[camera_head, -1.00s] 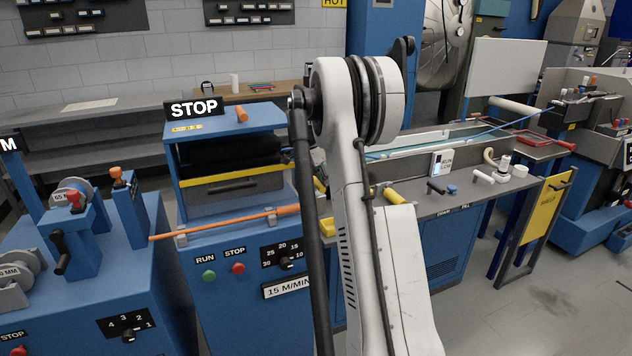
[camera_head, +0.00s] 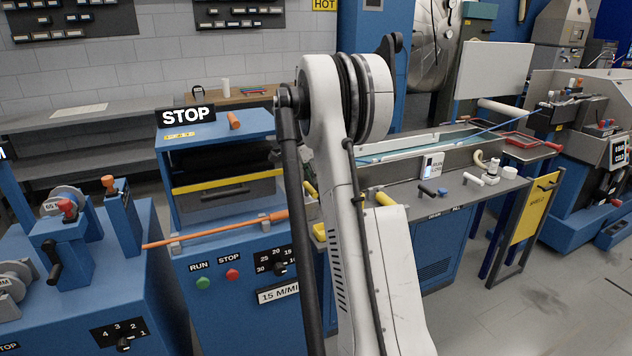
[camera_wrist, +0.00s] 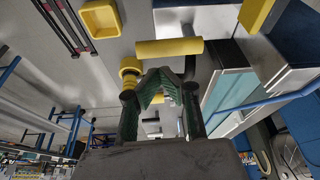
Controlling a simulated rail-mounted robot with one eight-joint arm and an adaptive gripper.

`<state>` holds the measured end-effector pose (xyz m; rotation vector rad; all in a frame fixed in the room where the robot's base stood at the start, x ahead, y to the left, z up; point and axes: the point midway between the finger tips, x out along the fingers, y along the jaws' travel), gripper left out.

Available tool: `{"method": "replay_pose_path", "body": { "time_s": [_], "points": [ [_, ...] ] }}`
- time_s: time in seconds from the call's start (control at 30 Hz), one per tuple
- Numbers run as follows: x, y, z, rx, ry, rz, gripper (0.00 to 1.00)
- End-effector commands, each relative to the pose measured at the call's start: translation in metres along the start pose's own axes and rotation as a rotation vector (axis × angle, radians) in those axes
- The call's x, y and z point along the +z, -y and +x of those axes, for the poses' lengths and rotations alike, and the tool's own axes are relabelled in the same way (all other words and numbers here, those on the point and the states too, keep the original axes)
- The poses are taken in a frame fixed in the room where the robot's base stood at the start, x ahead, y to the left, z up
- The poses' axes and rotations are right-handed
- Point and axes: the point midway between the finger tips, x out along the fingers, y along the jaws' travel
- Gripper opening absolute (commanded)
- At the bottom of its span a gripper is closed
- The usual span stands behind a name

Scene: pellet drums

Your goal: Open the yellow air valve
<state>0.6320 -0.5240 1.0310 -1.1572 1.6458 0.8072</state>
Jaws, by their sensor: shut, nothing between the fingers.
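A yellow bar-shaped handle (camera_wrist: 168,48), possibly the air valve's, lies across the upper middle of the wrist view, just beyond my fingertips. A yellow round fitting (camera_wrist: 130,68) sits at its lower left. My gripper (camera_wrist: 156,84) is shut and empty, its green-lined fingers meeting below the bar. Whether they touch it I cannot tell. In the head view a yellow cylinder (camera_head: 386,197) stands on the grey bench top beside my arm; I cannot tell if it is the same part. My arm hides the gripper there.
In the head view, small handles (camera_head: 427,190) stand along the bench. A blue cabinet with an orange rod (camera_head: 225,230) is left of my arm.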

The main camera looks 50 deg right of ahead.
Motion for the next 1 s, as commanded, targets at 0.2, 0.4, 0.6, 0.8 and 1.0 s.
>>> {"method": "replay_pose_path", "body": {
  "time_s": [0.2, 0.4, 0.6, 0.8, 1.0],
  "points": [
    [-0.004, 0.001, -0.044, 0.0, 0.0, -0.002, 0.0],
    [-0.005, 0.002, -0.064, -0.001, 0.0, -0.003, 0.0],
    [-0.004, 0.002, -0.064, -0.001, 0.0, -0.003, 0.0],
    [-0.004, 0.002, -0.064, -0.001, 0.0, -0.003, 0.0],
    [-0.004, 0.002, -0.064, -0.001, 0.0, -0.003, 0.0]
  ]
}}
